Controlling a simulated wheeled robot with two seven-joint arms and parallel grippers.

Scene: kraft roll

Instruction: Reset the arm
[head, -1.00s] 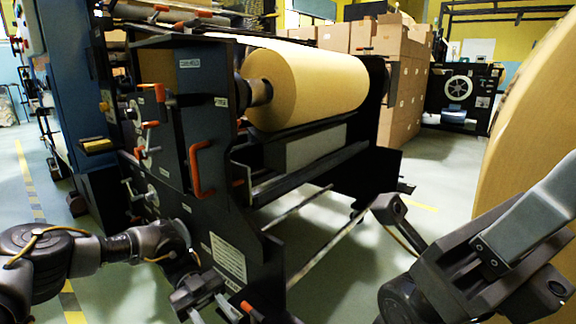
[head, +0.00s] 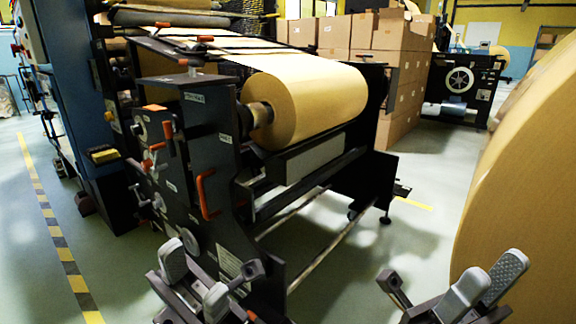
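My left gripper (head: 193,277) is at the bottom of the head view, left of centre, in front of the dark machine frame. Its two grey fingers stand apart with nothing between them. My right gripper (head: 488,283) is at the lower right, in front of the big kraft roll's edge. Its two grey fingers point up and appear apart, partly overlapping in this view, with nothing held. Most of both arms is below the picture edge.
A kraft roll (head: 318,103) sits on the dark machine (head: 213,150). A large kraft roll (head: 527,170) fills the right edge. Stacked cartons (head: 335,35) stand behind. Floor is clear between machine and large roll, and left by the striped line (head: 62,250).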

